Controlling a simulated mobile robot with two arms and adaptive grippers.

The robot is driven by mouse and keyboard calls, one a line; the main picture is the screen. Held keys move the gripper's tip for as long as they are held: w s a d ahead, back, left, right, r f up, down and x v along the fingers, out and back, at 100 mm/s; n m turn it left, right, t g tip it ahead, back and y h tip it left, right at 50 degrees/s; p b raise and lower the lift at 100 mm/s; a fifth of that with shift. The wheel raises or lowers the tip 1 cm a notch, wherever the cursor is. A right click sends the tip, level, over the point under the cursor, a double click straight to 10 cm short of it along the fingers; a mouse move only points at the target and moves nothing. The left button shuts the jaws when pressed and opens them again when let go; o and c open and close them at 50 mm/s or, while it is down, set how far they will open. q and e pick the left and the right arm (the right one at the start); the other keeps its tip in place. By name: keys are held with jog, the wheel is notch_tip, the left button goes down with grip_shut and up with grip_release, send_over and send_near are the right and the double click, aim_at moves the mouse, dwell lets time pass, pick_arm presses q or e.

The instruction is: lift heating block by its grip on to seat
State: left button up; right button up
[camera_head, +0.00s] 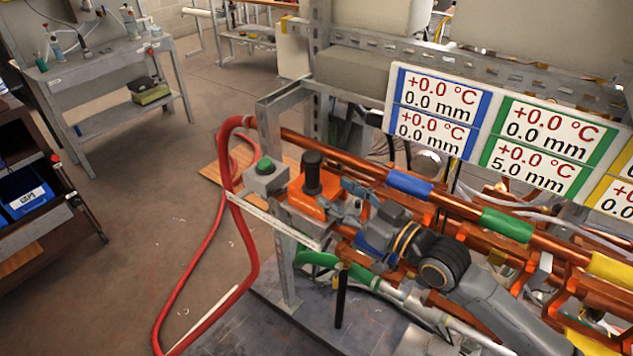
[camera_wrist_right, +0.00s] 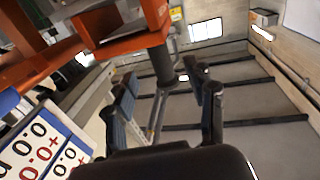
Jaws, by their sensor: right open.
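An orange heating block (camera_head: 309,201) with an upright black cylindrical grip (camera_head: 313,172) sits at the left end of the copper pipes. My right gripper (camera_head: 346,210) is just right of the block, its fingers pointing towards it. In the right wrist view, the block (camera_wrist_right: 128,28) is at the top, and its black grip (camera_wrist_right: 161,63) extends towards the space between the two spread fingers (camera_wrist_right: 168,85). The fingers are open and do not appear to clamp the grip. I cannot tell which part is the seat. My left gripper is not in view.
A box with a green button (camera_head: 265,166) stands left of the block. Copper pipes with a blue sleeve (camera_head: 409,184) and a green sleeve (camera_head: 506,225) run to the right below a display panel (camera_head: 485,128). A red hose (camera_head: 226,185) loops on the left.

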aim_at(318, 181)
jog(key=p+x, duration=0.1)
jog(key=x, duration=0.6)
jog(key=shift+w+a+f+p, duration=0.1)
jog(key=shift+w+p, duration=0.05)
jog(key=shift+p, duration=0.25)
jog(key=shift+w+a, duration=0.25)
jog(key=shift+f, duration=0.1)
jog(key=c, duration=0.4)
grip_shut()
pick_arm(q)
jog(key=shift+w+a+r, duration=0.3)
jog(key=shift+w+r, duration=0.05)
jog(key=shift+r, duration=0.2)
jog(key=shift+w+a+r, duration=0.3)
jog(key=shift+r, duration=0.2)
